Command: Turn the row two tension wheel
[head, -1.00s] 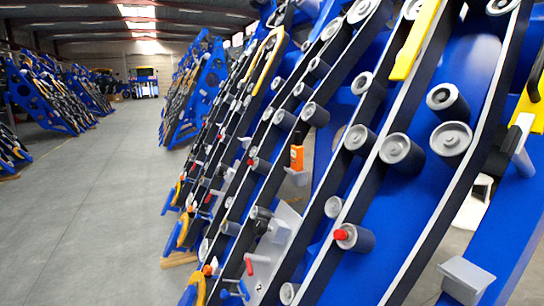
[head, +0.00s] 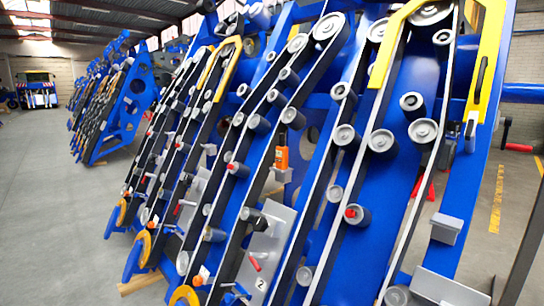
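The blue harvester chassis (head: 385,185) leans across the right half of the view, with several sloping belt rows and grey rollers. A grey plate marked "2" (head: 262,284) is low in the middle, with a red handle (head: 254,262) beside it. A blue knob-like part (head: 235,291) is at its lower left. A dark roller with a red centre (head: 354,214) sits on the row to the right. I cannot tell which of these parts is the row two tension wheel. My gripper is not in view.
An orange tool-like part (head: 281,156) stands between belts. Yellow guards (head: 488,60) are at the upper right. Another blue chassis (head: 118,110) stands further back on the left. Grey floor (head: 50,220) is open at the left; a yellow-marked floor strip (head: 495,200) shows at the right.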

